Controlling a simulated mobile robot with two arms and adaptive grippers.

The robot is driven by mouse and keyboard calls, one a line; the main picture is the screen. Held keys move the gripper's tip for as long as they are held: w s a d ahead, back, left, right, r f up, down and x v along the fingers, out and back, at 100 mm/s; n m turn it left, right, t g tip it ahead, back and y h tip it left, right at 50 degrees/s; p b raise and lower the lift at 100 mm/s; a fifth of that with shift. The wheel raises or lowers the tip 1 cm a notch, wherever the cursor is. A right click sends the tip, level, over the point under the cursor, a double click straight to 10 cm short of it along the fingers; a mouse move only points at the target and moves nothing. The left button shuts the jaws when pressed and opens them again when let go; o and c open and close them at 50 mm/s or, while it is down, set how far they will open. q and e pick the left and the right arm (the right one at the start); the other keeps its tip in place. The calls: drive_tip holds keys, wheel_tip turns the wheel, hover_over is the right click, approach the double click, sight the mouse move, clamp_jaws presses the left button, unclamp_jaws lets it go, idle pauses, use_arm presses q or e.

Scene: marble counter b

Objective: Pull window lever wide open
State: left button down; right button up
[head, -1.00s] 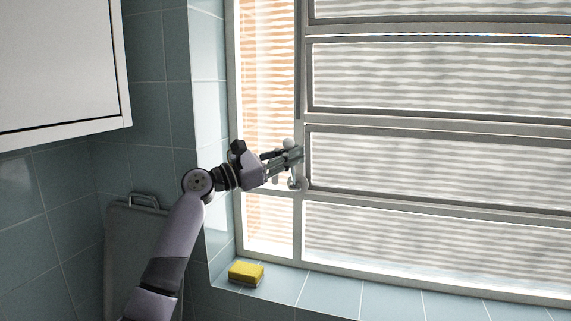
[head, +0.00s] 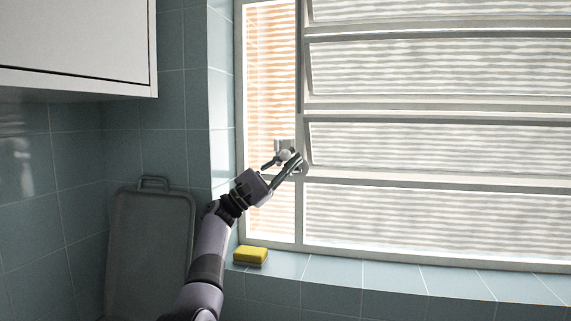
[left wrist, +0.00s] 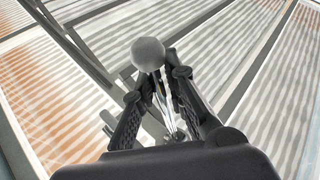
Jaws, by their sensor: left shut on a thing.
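The window lever has a pale round knob (head: 285,155) and sits on the window frame between the narrow left pane and the wide slatted panes. My left gripper (head: 287,162) reaches it from below left and is shut on the lever. In the left wrist view the grey ball knob (left wrist: 148,54) stands out beyond the fingers, and the thin metal rod runs down between them. The window's slatted panes (head: 430,145) look tilted out of the frame. My right gripper is in neither view.
A yellow sponge (head: 251,256) lies on the tiled sill (head: 385,274) below the lever. A white cabinet (head: 75,40) hangs at the upper left. The sill right of the sponge is clear.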

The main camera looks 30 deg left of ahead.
use_arm(q)
drive_tip(key=shift+s+f+m+g+h+b, duration=0.15)
drive_tip(key=shift+f+m+g+h+b, duration=0.15)
drive_tip(key=shift+m+h, duration=0.25)
drive_tip(key=shift+s+f+m+g+h+b, duration=0.1)
drive_tip(key=shift+f+m+g+h, duration=0.1)
drive_tip(key=shift+m+g+h, duration=0.35)
drive_tip(key=shift+f+m, duration=0.2)
drive_tip(key=shift+m, duration=0.2)
drive_tip(key=c, duration=2)
unclamp_jaws()
drive_tip(key=shift+c, duration=0.2)
drive_tip(key=o, duration=0.3)
drive_tip(key=shift+s+a+r, duration=0.1)
drive_tip(key=shift+s, duration=0.1)
drive_tip(key=shift+w, duration=0.1)
drive_tip(key=v, duration=0.7)
drive_tip(key=shift+a+f, duration=0.1)
drive_tip(key=shift+f, duration=0.15)
